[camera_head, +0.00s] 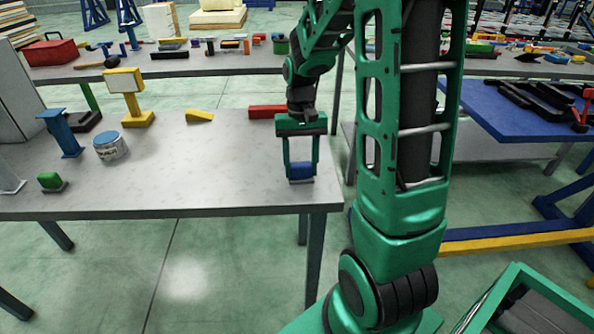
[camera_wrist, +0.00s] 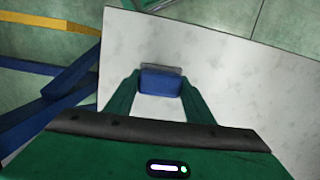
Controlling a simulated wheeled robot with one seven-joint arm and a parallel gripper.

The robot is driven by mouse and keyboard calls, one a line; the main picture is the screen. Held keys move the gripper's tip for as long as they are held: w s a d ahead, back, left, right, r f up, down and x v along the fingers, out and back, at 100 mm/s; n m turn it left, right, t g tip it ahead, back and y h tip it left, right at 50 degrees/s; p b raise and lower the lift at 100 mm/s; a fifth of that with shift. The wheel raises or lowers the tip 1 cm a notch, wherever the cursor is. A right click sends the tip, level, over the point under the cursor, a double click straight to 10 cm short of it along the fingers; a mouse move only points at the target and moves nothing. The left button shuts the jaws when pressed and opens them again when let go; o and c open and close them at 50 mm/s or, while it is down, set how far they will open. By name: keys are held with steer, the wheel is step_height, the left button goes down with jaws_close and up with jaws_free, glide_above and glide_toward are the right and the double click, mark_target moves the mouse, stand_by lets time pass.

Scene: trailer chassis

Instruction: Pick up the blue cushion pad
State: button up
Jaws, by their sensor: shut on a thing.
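The blue cushion pad (camera_head: 301,170) is a small blue block at the right end of the grey table (camera_head: 200,180). It has a thin grey plate along one side. My gripper (camera_head: 300,172) points down, with its two green fingers shut on the pad from both sides. In the wrist view the pad (camera_wrist: 160,83) sits between the fingertips (camera_wrist: 160,88) over the pale tabletop. I cannot tell whether the pad touches the table or is slightly above it.
A red block (camera_head: 267,111) and a yellow wedge (camera_head: 200,116) lie behind. A paint can (camera_head: 111,146), a green item (camera_head: 51,181), a blue stand (camera_head: 62,134) and a yellow stand (camera_head: 130,97) are to the left. The table's middle is clear. A blue table (camera_head: 510,115) is at right.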

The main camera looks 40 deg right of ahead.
mark_target(302, 168)
steer(key=shift+r, duration=0.55)
steer(key=r, duration=0.2)
steer(key=s+r, duration=0.1)
steer(key=shift+a+r, duration=0.35)
steer(key=s+a+r, duration=0.5)
steer(key=s+r, duration=0.1)
steer(key=s, duration=0.2)
steer(key=shift+s+a, duration=0.35)
steer(key=shift+s, duration=0.05)
steer(key=shift+r, duration=0.1)
steer(key=shift+o, duration=1.2)
steer(key=shift+c, duration=0.2)
